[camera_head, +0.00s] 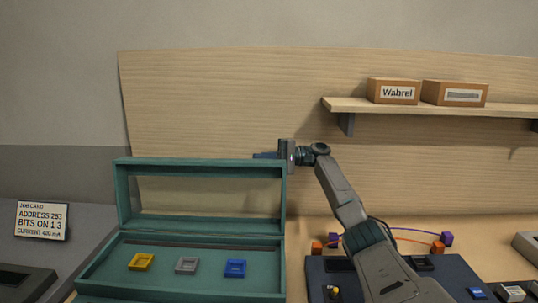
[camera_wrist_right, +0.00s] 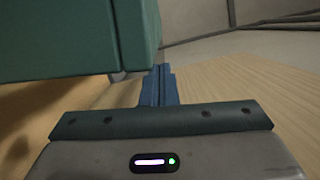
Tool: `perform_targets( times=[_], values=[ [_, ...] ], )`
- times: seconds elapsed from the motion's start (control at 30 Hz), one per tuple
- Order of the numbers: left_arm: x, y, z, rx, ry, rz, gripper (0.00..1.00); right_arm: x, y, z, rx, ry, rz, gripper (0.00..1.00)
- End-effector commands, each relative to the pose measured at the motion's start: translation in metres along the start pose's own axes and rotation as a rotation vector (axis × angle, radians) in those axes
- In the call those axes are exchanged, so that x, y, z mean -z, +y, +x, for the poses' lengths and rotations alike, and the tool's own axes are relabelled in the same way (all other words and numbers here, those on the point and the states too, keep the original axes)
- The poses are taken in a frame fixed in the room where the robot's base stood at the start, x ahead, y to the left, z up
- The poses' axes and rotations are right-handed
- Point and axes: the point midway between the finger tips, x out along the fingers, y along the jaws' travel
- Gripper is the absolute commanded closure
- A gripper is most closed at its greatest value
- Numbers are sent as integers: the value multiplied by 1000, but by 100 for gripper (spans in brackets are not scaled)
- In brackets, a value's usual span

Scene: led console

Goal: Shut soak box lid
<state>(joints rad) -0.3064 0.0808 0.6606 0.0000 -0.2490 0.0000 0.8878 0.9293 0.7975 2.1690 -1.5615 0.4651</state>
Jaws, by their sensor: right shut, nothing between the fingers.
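The soak box (camera_head: 101,269) is a teal open box at the lower left of the head view. Its lid (camera_head: 123,204) stands raised at the back, a teal frame with a see-through middle. Inside the box lie a yellow piece (camera_head: 141,262), a grey piece (camera_head: 187,265) and a blue piece (camera_head: 235,268). My right gripper (camera_head: 262,155) is shut and empty at the lid's top right corner. In the right wrist view its blue fingers (camera_wrist_right: 158,86) are together, close to a teal panel (camera_wrist_right: 60,40); I cannot tell if they touch. My left gripper is not in view.
A dark blue board (camera_head: 447,272) lies right of the box, partly behind my right arm, with orange and purple blocks behind it. A wall shelf (camera_head: 440,106) holds two cartons. A job card (camera_head: 41,220) stands at left.

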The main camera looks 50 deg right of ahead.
Motion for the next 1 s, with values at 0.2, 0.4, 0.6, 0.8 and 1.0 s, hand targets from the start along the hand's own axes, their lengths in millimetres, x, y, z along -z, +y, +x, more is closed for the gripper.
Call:
perform_targets(
  times=[0.2, 0.4, 0.6, 0.8, 1.0],
  values=[
    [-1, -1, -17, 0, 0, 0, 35, -1, -2, 36, 0, -2, 1, 100],
    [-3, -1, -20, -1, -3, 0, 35, 0, 0, 48, 0, 1, 0, 100],
    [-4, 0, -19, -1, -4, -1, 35, 0, 1, 49, 0, 1, 0, 100],
    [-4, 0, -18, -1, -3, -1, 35, 0, 0, 49, -1, 1, -4, 100],
    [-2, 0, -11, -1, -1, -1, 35, -3, -3, 51, -10, 0, -43, 100]
  ],
)
